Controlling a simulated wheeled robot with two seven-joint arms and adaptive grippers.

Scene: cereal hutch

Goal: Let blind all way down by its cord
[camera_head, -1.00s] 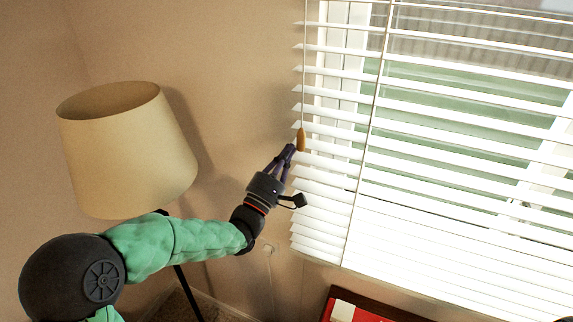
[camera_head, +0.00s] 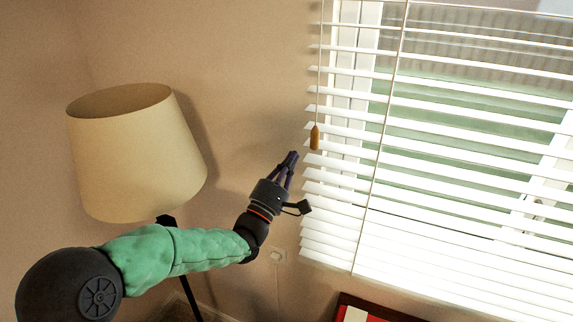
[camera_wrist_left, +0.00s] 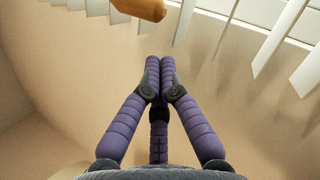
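The white slatted blind (camera_head: 450,212) hangs over the window at the right of the head view. Its thin cord (camera_head: 319,60) hangs along the blind's left edge and ends in a wooden tassel (camera_head: 315,138). My left gripper (camera_head: 292,157) is just left of and below the tassel in the picture, apart from it. In the left wrist view the purple fingertips (camera_wrist_left: 160,62) are together with nothing visible between them. The tassel (camera_wrist_left: 140,8) shows at the top edge there, beyond the fingertips. My right gripper is not in view.
A beige lampshade (camera_head: 135,155) on a dark stand is at the left, close to my left arm. A red and white item in a dark frame (camera_head: 365,312) is at the bottom. The wall between lamp and blind is clear.

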